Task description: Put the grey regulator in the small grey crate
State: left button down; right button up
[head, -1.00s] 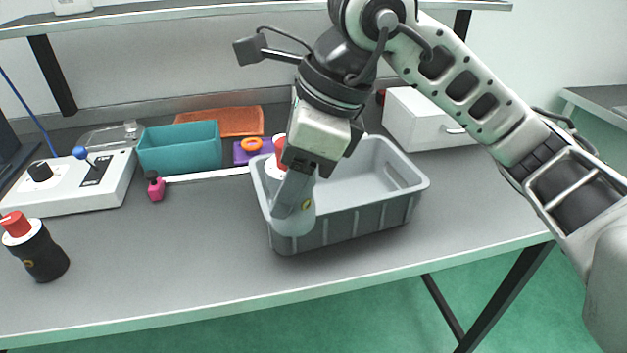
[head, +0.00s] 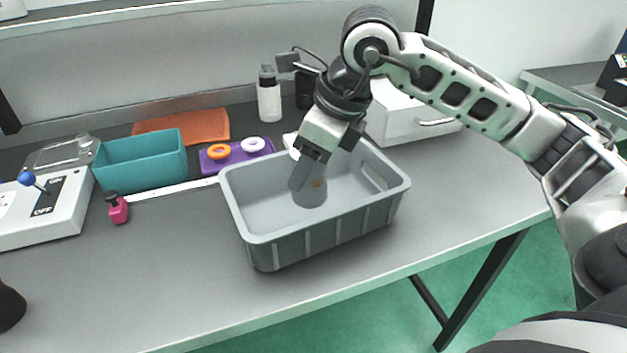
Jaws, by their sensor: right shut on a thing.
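The small grey crate (head: 325,240) stands on the table, open at the top. My right gripper (head: 309,168) reaches into it from above and is shut on the grey regulator (head: 312,193). The regulator is tilted, with its lower end inside the crate's walls; I cannot tell whether it touches the floor. My left gripper is not in view.
A teal bin (head: 145,165), an orange tray (head: 190,127), a purple holder with rings (head: 236,154) and a white bottle (head: 269,97) stand behind. A white drawer box (head: 415,115) is behind right. A pink bottle (head: 118,210) and switch box (head: 45,215) are left. The table's front is clear.

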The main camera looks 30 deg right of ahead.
aim_at(314, 182)
jog(key=shift+w+d+f, duration=0.2)
jog(key=shift+d+f, duration=0.2)
jog(key=shift+f, duration=0.2)
jog(key=f, duration=0.3)
jog(key=shift+w+d, duration=0.15)
jog(key=shift+d, duration=0.25)
jog(key=shift+f, duration=0.4)
jog(key=shift+f, duration=0.2)
jog(key=o, duration=1.2)
jog(key=shift+c, duration=0.2)
jog(key=shift+r, duration=0.1)
